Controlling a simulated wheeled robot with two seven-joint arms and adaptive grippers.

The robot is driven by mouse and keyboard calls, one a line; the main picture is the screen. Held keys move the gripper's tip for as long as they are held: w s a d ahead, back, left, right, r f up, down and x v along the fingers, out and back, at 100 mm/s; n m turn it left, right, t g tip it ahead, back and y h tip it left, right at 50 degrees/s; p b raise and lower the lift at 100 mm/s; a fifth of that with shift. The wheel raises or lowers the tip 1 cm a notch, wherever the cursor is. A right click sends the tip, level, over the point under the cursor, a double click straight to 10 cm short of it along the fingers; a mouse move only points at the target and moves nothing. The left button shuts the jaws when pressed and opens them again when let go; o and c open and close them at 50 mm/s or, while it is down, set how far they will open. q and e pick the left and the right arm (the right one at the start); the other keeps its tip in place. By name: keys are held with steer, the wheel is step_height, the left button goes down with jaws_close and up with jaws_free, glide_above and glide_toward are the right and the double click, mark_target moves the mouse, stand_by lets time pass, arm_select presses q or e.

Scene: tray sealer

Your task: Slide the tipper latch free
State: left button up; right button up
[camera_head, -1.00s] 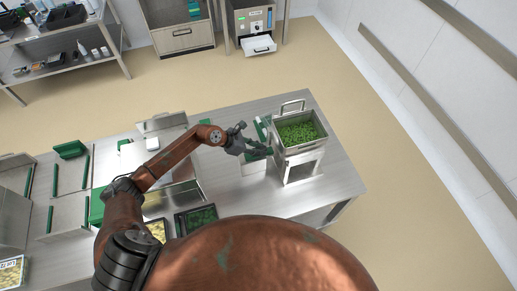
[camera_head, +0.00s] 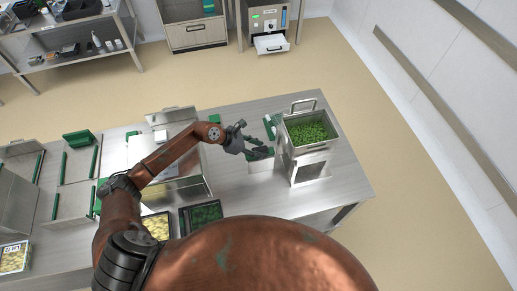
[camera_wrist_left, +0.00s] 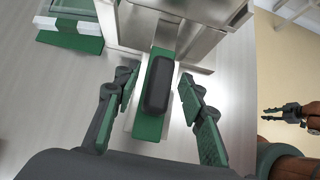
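The tipper is a steel hopper of green peas (camera_head: 309,130) on a stand at the right of the bench. In the left wrist view its steel stand (camera_wrist_left: 196,42) is at the top. The latch shows there as a black rounded grip (camera_wrist_left: 159,86) on a green strip (camera_wrist_left: 148,126). My left gripper (camera_wrist_left: 158,78) is open, with one green-padded finger on each side of the black grip and visible gaps. In the head view the left gripper (camera_head: 262,150) is just left of the stand. My right gripper (camera_wrist_left: 268,113) shows small at the right edge, its fingers apart and empty.
A green-and-white item (camera_wrist_left: 72,28) lies left of the stand. Dark trays (camera_head: 205,213) and a steel machine (camera_head: 180,190) stand left on the bench. Bare bench (camera_head: 235,183) lies in front of the left gripper.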

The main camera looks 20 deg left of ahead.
arm_select(q)
steer(key=v, duration=1.2)
steer(key=shift+f, duration=0.1)
